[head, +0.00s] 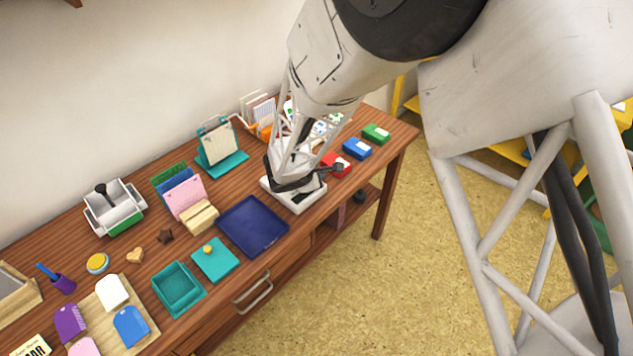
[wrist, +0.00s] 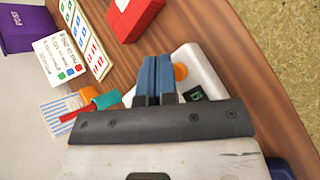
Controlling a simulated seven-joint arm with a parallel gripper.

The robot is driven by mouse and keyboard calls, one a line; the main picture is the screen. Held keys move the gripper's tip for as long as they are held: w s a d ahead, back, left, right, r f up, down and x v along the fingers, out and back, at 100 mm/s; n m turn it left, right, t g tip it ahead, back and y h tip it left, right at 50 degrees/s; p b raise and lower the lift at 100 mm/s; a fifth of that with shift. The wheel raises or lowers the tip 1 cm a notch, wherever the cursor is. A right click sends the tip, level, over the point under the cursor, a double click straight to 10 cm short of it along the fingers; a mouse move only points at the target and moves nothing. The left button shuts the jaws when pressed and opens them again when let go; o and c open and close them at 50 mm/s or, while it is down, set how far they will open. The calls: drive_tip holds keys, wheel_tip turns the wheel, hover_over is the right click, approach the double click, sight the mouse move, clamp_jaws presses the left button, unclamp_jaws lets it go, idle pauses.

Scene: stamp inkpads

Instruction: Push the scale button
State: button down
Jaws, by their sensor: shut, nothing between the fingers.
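The white scale (head: 297,198) sits on the wooden desk, right of the dark blue tray. In the wrist view the scale (wrist: 208,72) shows partly, with a round orange button (wrist: 180,72) and a small dark display with green marks (wrist: 194,93). My gripper (wrist: 155,62) is shut and empty. Its blue fingertips are over the scale, just left of the orange button in the wrist view. I cannot tell whether they touch the scale. In the head view my gripper (head: 290,182) is over the scale and hides much of it, including the button.
Red (head: 336,165), blue (head: 357,148) and green (head: 376,133) inkpads lie right of the scale. The dark blue tray (head: 253,226) is close on its left. A teal clipboard stand (head: 221,160) and a card holder (head: 262,128) stand behind. The desk's front edge is near.

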drive_tip(key=shift+f, duration=0.45)
idle(0.5)
drive_tip(key=shift+r, duration=0.45)
drive_tip(key=shift+r, duration=0.1)
idle(0.5)
drive_tip(key=shift+r, duration=2.85)
